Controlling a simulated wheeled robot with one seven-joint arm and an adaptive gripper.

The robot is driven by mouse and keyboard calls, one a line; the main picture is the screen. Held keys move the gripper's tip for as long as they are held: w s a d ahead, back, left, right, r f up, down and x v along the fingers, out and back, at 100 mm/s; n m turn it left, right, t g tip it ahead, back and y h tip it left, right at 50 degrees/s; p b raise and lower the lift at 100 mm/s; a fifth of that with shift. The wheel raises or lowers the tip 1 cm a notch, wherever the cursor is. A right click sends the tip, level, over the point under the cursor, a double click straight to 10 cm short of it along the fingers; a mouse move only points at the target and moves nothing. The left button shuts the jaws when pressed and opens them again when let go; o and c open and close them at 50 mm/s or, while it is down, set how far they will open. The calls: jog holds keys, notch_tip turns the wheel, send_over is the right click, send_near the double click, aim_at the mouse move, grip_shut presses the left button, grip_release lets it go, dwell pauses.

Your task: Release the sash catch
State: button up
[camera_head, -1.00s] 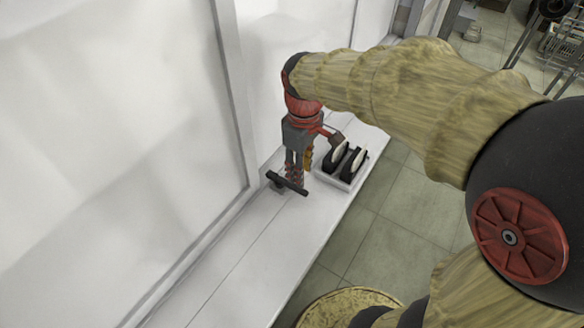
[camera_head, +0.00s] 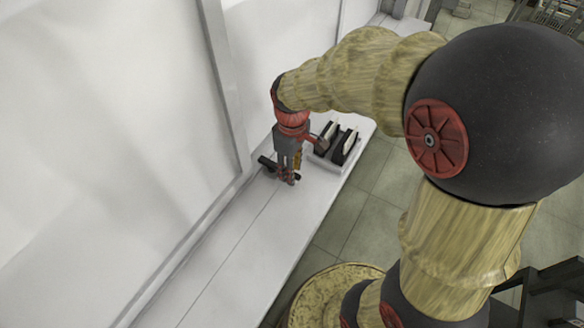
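The sash catch appears to be the dark bar (camera_head: 265,161) low at the foot of the white sash, by the sill. Its middle is partly hidden by my gripper. My gripper (camera_head: 286,178) points down over the bar, with its reddish fingers at the bar's level. The fingers overlap the bar in the picture. I cannot tell whether they touch it or close on it. The white sash panel (camera_head: 120,130) stands to the left in its grey frame.
A white tray (camera_head: 345,166) with dark and white bobbin-like pieces stands on the sill just right of my gripper. The white sill (camera_head: 235,255) is clear toward the viewer. Tiled floor lies to the right.

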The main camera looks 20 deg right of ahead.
jog(key=shift+s, duration=0.1)
jog(key=shift+c, duration=1.2)
grip_shut()
